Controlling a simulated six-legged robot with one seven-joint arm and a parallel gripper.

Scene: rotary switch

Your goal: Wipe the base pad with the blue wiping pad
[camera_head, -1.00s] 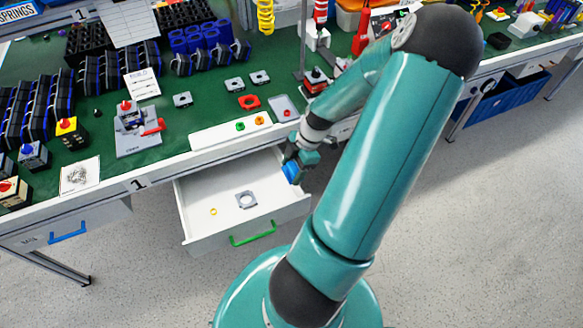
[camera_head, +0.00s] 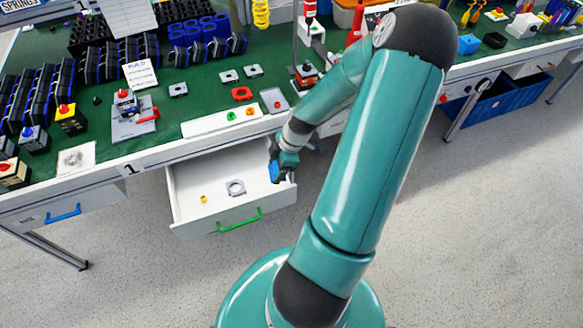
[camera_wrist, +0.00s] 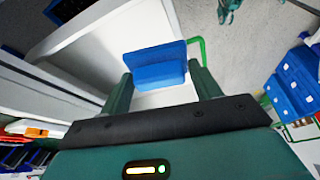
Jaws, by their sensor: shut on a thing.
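The blue wiping pad (camera_head: 274,172) is held in my gripper (camera_head: 279,166) over the right part of the open drawer. In the wrist view, the blue pad (camera_wrist: 155,64) sits between the two dark green fingers, and my gripper (camera_wrist: 160,80) is shut on it. A small grey square piece with a round ring (camera_head: 236,187), which looks like the base pad, lies on the drawer floor to the left of the pad, apart from it. I cannot tell how high the blue pad is above the floor. The grey piece is not clearly seen in the wrist view.
The white drawer (camera_head: 190,213) stands open with a green handle (camera_head: 240,220). A small yellow ring (camera_head: 203,199) lies inside it. The green-topped workbench (camera_head: 180,115) above is crowded with switch parts. The drawer floor is otherwise clear.

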